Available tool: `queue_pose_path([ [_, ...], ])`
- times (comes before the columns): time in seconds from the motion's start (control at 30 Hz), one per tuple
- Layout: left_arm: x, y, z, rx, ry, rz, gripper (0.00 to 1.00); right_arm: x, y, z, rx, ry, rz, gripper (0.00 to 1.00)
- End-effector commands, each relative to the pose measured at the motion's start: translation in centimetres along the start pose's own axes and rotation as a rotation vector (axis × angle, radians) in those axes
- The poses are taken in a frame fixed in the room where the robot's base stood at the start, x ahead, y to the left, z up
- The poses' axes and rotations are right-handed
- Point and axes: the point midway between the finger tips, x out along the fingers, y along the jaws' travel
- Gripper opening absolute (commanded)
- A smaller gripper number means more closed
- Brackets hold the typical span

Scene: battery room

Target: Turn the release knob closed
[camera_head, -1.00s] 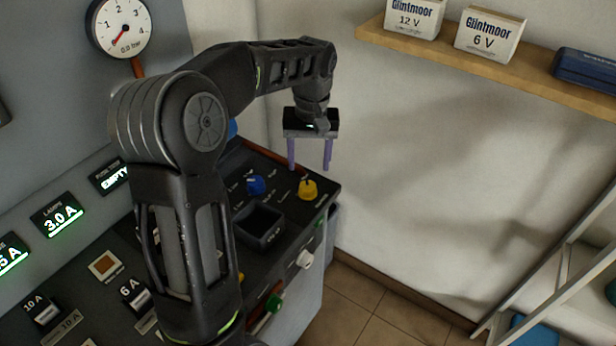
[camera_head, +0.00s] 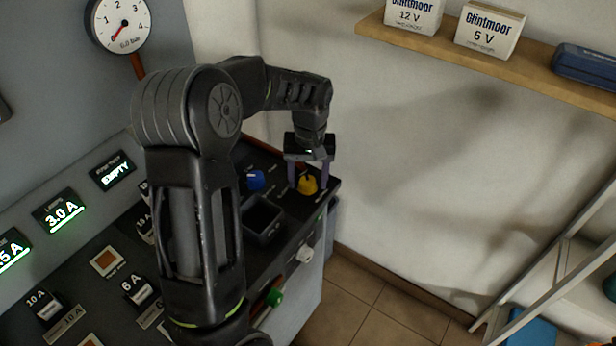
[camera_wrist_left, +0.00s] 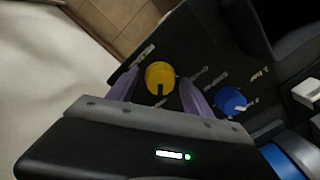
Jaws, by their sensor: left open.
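A yellow knob (camera_head: 307,184) with a dark pointer mark sits near the far right corner of the dark console panel; it also shows in the left wrist view (camera_wrist_left: 160,77). My left gripper (camera_head: 308,187) is open above the panel, with its two purple fingers on either side of the yellow knob. In the wrist view a gap shows between the knob and each finger. A blue knob (camera_head: 255,181) sits to its left, outside the fingers; it also shows in the wrist view (camera_wrist_left: 230,101). My right gripper is not in view.
A square open box (camera_head: 263,219) is set in the panel in front of the knobs. A white knob (camera_head: 306,253) and a green knob (camera_head: 274,297) are on the console's front. A round gauge (camera_head: 121,22) hangs at upper left. A wooden shelf (camera_head: 440,48) runs along the wall.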

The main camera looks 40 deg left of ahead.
Motion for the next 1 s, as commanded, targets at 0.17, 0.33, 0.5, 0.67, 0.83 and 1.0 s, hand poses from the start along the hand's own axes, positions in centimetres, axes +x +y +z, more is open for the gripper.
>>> queue_pose_path([
  [0.17, -0.02, 0.01, -0.01, 0.0, 0.0, 0.0, 0.54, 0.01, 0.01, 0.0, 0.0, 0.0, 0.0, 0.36],
  [0.33, -0.04, 0.02, -0.01, 0.0, 0.0, 0.0, 0.4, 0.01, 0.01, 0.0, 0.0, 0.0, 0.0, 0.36],
  [0.5, -0.05, 0.03, -0.01, 0.0, 0.0, 0.0, 0.26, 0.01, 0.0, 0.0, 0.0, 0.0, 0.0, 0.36],
  [0.67, -0.06, 0.04, -0.01, 0.0, 0.001, 0.001, 0.13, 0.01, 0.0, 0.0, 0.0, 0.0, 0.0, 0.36],
  [0.83, -0.07, 0.05, -0.02, 0.0, 0.001, 0.001, 0.0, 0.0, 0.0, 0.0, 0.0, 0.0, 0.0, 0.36],
  [1.0, -0.08, 0.06, -0.02, -0.002, 0.001, 0.001, 0.0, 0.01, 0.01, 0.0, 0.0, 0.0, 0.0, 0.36],
])
